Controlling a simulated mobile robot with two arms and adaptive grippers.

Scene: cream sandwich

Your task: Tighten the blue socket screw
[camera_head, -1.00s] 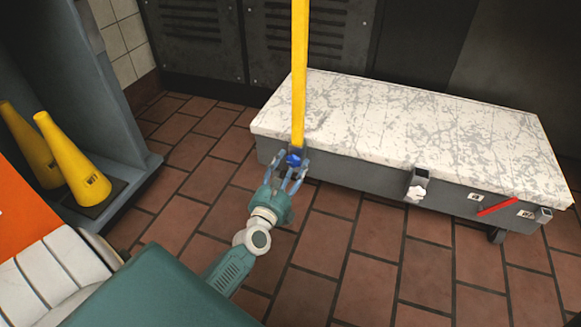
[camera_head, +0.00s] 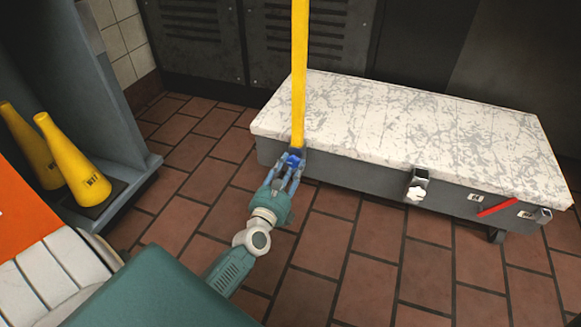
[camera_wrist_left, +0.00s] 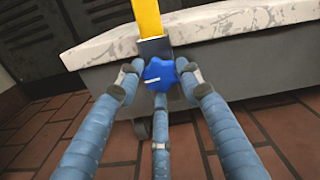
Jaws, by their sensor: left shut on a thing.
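The blue socket screw (camera_head: 291,161) is a star-shaped knob at the foot of a yellow upright bar (camera_head: 299,70), in front of the chest's left front edge. In the left wrist view the blue screw (camera_wrist_left: 160,75) shows a small white mark and sits below a dark bracket (camera_wrist_left: 155,47). My left gripper (camera_head: 289,167) is at the screw. In the left wrist view its blue fingers (camera_wrist_left: 160,88) are on the left, right and below the screw, closed around it. My right gripper is not in view.
A grey chest with a scuffed white lid (camera_head: 410,130) stands behind the screw. It has a white star knob (camera_head: 415,194) and a red bar (camera_head: 497,207) on its front. Yellow cones (camera_head: 75,165) stand at left. The tiled floor (camera_head: 370,260) in front is clear.

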